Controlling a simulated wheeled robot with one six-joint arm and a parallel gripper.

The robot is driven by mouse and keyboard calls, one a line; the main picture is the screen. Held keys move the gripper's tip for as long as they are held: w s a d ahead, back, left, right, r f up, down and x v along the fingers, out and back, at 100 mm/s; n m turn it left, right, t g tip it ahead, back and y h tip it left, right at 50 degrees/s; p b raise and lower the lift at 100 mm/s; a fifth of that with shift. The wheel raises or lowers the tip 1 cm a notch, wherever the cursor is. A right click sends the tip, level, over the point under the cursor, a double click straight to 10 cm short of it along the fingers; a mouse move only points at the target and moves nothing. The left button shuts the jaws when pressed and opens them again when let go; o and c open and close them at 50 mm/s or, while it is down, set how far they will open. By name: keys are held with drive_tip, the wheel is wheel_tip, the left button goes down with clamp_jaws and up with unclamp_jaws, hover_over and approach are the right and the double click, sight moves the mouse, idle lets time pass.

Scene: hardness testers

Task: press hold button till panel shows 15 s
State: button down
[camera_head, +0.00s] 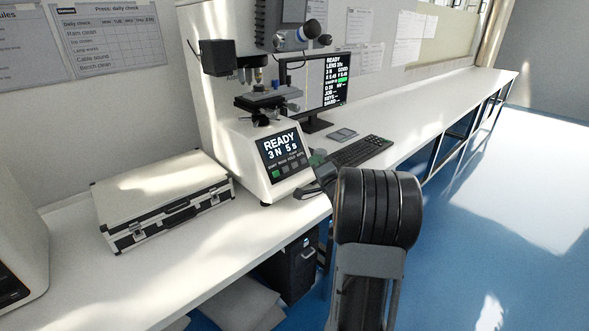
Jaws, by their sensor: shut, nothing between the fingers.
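The hardness tester (222,110) stands on the bench with its sloped front panel facing me. Its panel screen (279,146) reads READY, 3 N, 5 s. A row of small buttons (288,169) sits below the screen, the leftmost one green. Their labels are too small to read, so I cannot tell which is hold. My gripper (318,160) is shut and empty, just right of the panel's right edge. It looks apart from the buttons, though the gap is hard to judge. My arm hides part of the gripper.
A white case (163,196) with black edges lies left of the tester. A monitor (316,84), a keyboard (361,151) and a small grey device (341,134) stand to the right. The bench (440,100) is clear farther right. A black computer case (291,268) stands below.

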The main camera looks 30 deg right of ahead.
drive_tip(key=shift+w+a+f+b, duration=0.15)
drive_tip(key=shift+w+f+b, duration=0.3)
drive_tip(key=shift+w, duration=0.4)
drive_tip(key=shift+w+a+f+b, duration=0.15)
drive_tip(key=shift+w+f+b, duration=0.15)
drive_tip(key=shift+w+f, duration=0.4)
drive_tip(key=shift+w+a+f+b, duration=0.15)
drive_tip(key=shift+w+f+b, duration=0.25)
drive_tip(key=shift+w, duration=0.55)
drive_tip(key=shift+w, duration=0.1)
drive_tip(key=shift+w+f, duration=0.2)
drive_tip(key=shift+w, duration=0.1)
drive_tip(key=shift+w+a+f+b, duration=0.1)
drive_tip(key=shift+w+f+b, duration=0.05)
drive_tip(key=shift+w+b, duration=0.15)
idle(0.9)
drive_tip(key=shift+s, duration=0.15)
drive_tip(key=shift+s+r, duration=0.35)
drive_tip(key=shift+s, duration=0.2)
idle(0.4)
drive_tip(key=shift+s+d+r+p, duration=0.15)
drive_tip(key=shift+s+r+p, duration=0.3)
drive_tip(key=shift+s, duration=0.25)
drive_tip(key=shift+s+d+r+p, duration=0.15)
drive_tip(key=shift+s+r+p, duration=0.2)
drive_tip(key=shift+s, duration=0.35)
drive_tip(key=shift+s+d+r+p, duration=0.15)
drive_tip(key=shift+s+r+p, duration=0.2)
drive_tip(key=shift+s+r, duration=0.25)
drive_tip(key=shift+f, duration=0.15)
